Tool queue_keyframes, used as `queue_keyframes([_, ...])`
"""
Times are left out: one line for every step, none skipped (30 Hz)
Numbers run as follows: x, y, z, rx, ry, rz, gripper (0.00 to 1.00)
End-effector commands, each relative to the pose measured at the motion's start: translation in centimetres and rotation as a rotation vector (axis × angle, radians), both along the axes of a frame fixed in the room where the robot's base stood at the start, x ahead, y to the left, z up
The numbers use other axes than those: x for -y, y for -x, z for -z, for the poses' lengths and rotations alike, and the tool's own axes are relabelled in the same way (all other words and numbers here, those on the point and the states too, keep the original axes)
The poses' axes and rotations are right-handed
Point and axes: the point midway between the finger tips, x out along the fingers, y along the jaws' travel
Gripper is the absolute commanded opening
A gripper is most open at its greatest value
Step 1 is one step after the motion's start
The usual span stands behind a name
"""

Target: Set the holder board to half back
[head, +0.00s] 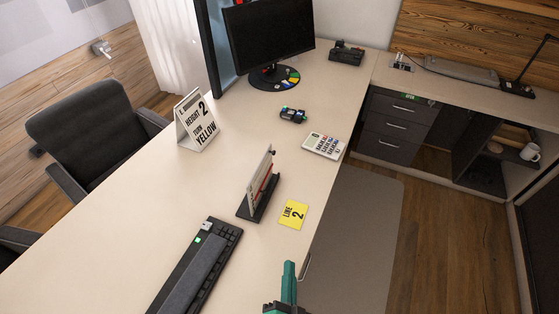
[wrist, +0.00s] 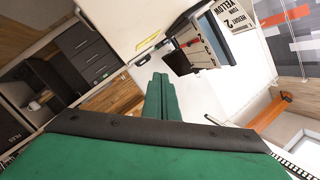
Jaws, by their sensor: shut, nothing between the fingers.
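The holder board (head: 260,177) is a thin pale panel with a red part, standing in a dark base (head: 263,208) on the desk. It looks close to upright; its exact tilt is hard to tell. The holder also shows in the wrist view (wrist: 189,45), beyond my fingertips. A white tent sign (head: 196,122) reads "HEIGHT 2, TURN YELLOW". My green gripper (head: 289,270) is at the desk's near edge, apart from the holder. Its fingers are together and empty in the wrist view (wrist: 161,80).
A keyboard (head: 198,268) lies left of my gripper. A calculator (head: 323,145), a small dark object (head: 293,115) and a monitor (head: 268,40) stand farther back. A chair (head: 95,130) is at the left. The desk between keyboard and tent sign is clear.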

Motion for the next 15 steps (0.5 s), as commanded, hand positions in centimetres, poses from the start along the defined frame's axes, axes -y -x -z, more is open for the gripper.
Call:
queue_keyframes([0.1,-2.1,-0.4,0.019,-0.059,0.005,0.0])
queue_keyframes([0.1,-3.2,-0.6,0.025,-0.096,0.007,0.0])
queue_keyframes([0.1,-4.6,-0.9,0.034,-0.147,0.01,0.0])
queue_keyframes([0.2,-5.6,-1.1,0.04,-0.185,0.011,0.0])
queue_keyframes([0.2,-6.7,-1.4,0.047,-0.223,0.013,0.0])
queue_keyframes([0.2,-8.1,-1.8,0.055,-0.273,0.015,0.0])
queue_keyframes([0.3,-9.2,-2.1,0.061,-0.311,0.016,0.0])
queue_keyframes([0.3,-10.3,-2.4,0.066,-0.349,0.016,0.0])
queue_keyframes([0.4,-11.7,-3.0,0.075,-0.4,0.016,0.0])
queue_keyframes([0.4,-12.7,-3.4,0.079,-0.437,0.018,0.0])
queue_keyframes([0.5,-13.8,-3.9,0.085,-0.474,0.017,0.0])
queue_keyframes([0.5,-15.1,-4.5,0.092,-0.523,0.016,0.0])
queue_keyframes([0.6,-16.0,-5.0,0.096,-0.557,0.016,0.0])
queue_keyframes([0.6,-16.9,-5.4,0.099,-0.589,0.015,0.0])
queue_keyframes([0.7,-17.9,-6.1,0.105,-0.63,0.013,0.0])
